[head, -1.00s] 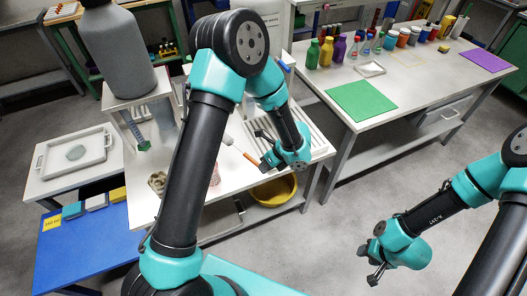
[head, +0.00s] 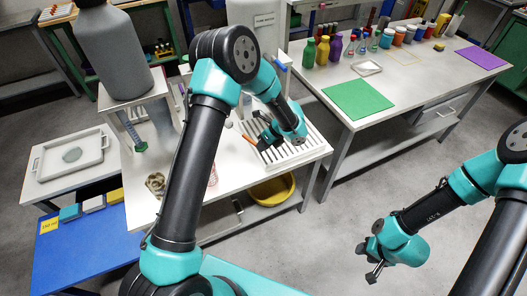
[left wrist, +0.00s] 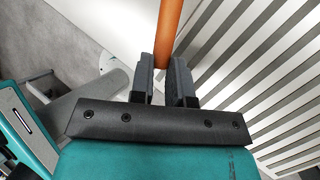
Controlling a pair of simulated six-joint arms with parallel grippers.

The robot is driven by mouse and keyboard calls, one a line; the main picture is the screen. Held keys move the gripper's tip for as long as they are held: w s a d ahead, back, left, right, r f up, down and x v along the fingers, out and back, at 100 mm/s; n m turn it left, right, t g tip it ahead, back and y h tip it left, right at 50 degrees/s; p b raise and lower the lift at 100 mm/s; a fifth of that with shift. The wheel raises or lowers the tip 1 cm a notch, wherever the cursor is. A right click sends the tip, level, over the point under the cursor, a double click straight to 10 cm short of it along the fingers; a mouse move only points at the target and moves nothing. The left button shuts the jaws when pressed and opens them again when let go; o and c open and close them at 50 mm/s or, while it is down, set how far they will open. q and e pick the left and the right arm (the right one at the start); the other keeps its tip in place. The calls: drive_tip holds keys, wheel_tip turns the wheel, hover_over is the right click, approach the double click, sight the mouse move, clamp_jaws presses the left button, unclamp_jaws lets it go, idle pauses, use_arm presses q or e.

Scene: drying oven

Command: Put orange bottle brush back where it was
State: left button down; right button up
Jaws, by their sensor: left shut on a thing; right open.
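The orange bottle brush shows in the head view as a short orange handle (head: 249,139) left of my left gripper (head: 264,142). In the left wrist view its orange handle (left wrist: 171,28) runs up from between the fingers of my left gripper (left wrist: 164,65), which is shut on it. The brush's far end lies outside the wrist view, and I cannot make it out clearly in the head view. The gripper is over the left part of a white slatted rack (head: 300,151) on the white bench. My right gripper (head: 372,272) is open and empty, above the floor at right.
A white bench (head: 232,180) holds the rack, with a yellow basin (head: 272,190) below it. A grey bottle (head: 112,50) stands on a raised stand at left. Another table with a green mat (head: 361,98) and several bottles stands at the back right.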

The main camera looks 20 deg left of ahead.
sight(260, 157)
use_arm(q)
drive_tip(key=shift+f, duration=2.15)
drive_tip(key=shift+s+f, duration=0.15)
drive_tip(key=shift+f, duration=0.15)
drive_tip(key=c, duration=1.4)
unclamp_jaws()
drive_tip(key=shift+r, duration=0.45)
drive_tip(key=v, duration=1.2)
drive_tip(key=shift+r, duration=0.3)
